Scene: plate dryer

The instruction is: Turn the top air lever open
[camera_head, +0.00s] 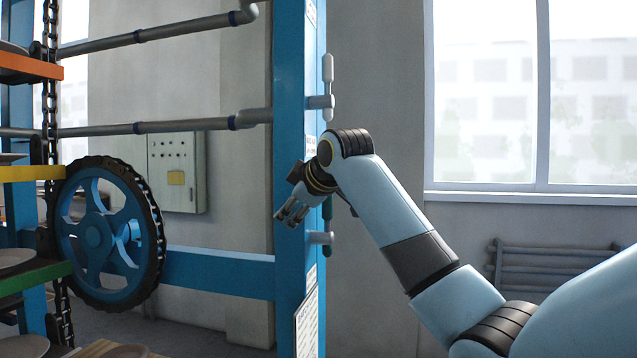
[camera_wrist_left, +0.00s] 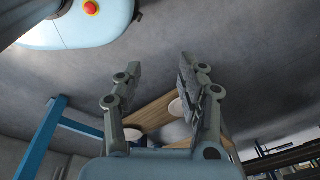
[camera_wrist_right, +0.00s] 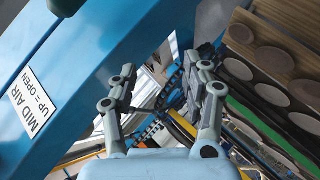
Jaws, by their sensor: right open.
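A pale upright lever (camera_head: 328,87) sits on a grey pivot on the right side of the blue post (camera_head: 290,150), high up. A dark green lever (camera_head: 327,250) sits lower on the same post, partly behind my right arm. My right gripper (camera_head: 291,212) is in front of the post, below the pale lever and apart from it. In the right wrist view its jaws (camera_wrist_right: 160,80) are open and empty. A dark green lever end shows at the upper left there (camera_wrist_right: 66,6). My left gripper (camera_wrist_left: 152,82) shows only in its wrist view, open and empty.
A white label (camera_wrist_right: 35,100) on the blue post reads "MID AIR UP = OPEN". A chain wheel (camera_head: 108,232) and racks with plates stand at the left. Grey pipes (camera_head: 190,125) run to the post. A radiator (camera_head: 555,265) is below the window.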

